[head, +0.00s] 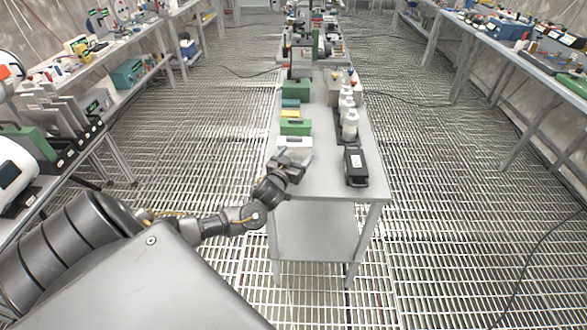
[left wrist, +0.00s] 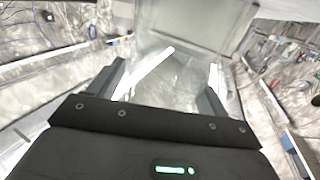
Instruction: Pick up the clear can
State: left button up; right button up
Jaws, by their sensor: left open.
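A clear, see-through can (left wrist: 168,78) shows faintly in the left wrist view, between and beyond the two fingers of my left gripper (left wrist: 165,88). Its outline is hard to make out against the pale background. The gripper is open, and I cannot tell whether either finger touches the can. In the head view, my left gripper (head: 290,166) is at the near left edge of the middle table. A pale, glassy shape (head: 297,146) stands just past it and is partly hidden by it. My right gripper is in neither view.
The middle table (head: 327,182) has a black case (head: 356,167) at right, white bottles (head: 349,125) behind it, and green boxes (head: 295,127) at left. Its near middle top is clear. Loaded benches line both sides, with open grating floor between.

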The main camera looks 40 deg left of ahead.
pick_arm(q)
jog(key=c, duration=1.1)
jog(key=shift+o, duration=0.2)
jog(key=shift+r, duration=0.1)
jog(key=shift+r, duration=0.25)
jog(key=s+r, duration=0.1)
jog(key=r, duration=0.1)
jog(key=s+r, duration=0.2)
jog(key=r, duration=0.1)
jog(key=s+r, duration=0.1)
jog(key=r, duration=0.1)
jog(key=shift+s+r+b, duration=0.35)
jog(key=shift+s+b, duration=0.05)
jog(key=s+r+b, duration=0.1)
jog(key=s+r, duration=0.3)
jog(key=s, duration=0.5)
jog(key=shift+s+r, duration=0.15)
jog(key=shift+r, duration=0.15)
